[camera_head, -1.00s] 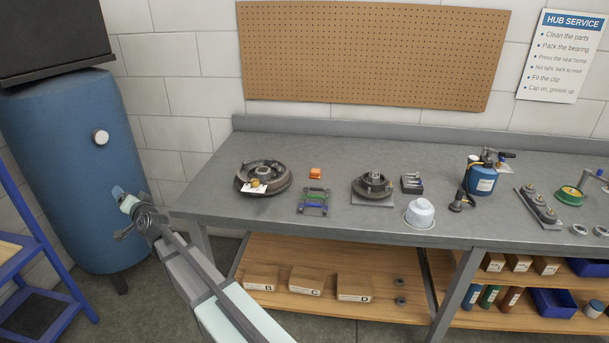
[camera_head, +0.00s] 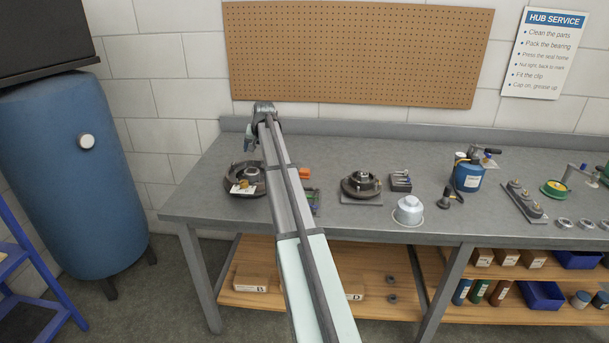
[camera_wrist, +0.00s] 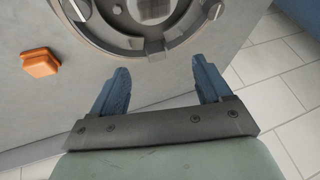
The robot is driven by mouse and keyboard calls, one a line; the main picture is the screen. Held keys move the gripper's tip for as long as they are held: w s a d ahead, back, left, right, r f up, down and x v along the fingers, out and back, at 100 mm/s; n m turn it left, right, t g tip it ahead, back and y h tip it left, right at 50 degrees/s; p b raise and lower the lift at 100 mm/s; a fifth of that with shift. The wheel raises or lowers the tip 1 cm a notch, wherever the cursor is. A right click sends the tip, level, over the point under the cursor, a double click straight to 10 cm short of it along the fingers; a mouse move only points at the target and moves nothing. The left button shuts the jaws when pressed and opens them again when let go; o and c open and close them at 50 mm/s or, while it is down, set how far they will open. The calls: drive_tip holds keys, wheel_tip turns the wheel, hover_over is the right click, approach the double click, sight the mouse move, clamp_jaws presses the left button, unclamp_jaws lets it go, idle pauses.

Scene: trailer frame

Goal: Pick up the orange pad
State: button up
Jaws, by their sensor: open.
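The orange pad (camera_head: 304,173) lies on the grey workbench, just right of my arm in the head view, which may cover part of it. In the wrist view the orange pad (camera_wrist: 40,62) is a small block at the left, clear of the fingers. My gripper (camera_wrist: 160,85) is open and empty, with two blue fingers apart and the round metal hub part beyond them. In the head view my arm reaches over the bench, its end near the back edge; the fingers are hard to make out there.
A drum-like hub part (camera_head: 246,180) with a tag sits left of my arm. A rack with green and blue parts (camera_head: 312,200) is partly hidden by the arm. Another hub (camera_head: 361,184), a white cap (camera_head: 409,209) and a blue canister (camera_head: 468,175) stand to the right. A pegboard (camera_head: 355,55) hangs behind.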

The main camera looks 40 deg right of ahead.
sight(304, 170)
drive_tip(key=s+d+r+m+g, duration=0.2)
drive_tip(key=s+d+g, duration=0.3)
drive_tip(key=s+d, duration=0.75)
drive_tip(key=w+d+f, duration=0.1)
drive_tip(key=f, duration=0.3)
drive_tip(key=w+d+f, duration=0.1)
drive_tip(key=f, duration=0.3)
drive_tip(key=w+d+f, duration=0.1)
drive_tip(key=f, duration=0.4)
drive_tip(key=shift+w, duration=0.15)
drive_tip(key=c, duration=1.1)
drive_tip(key=shift+r, duration=0.1)
wheel_tip(304, 170, up, 10)
drive_tip(key=shift+f, duration=0.1)
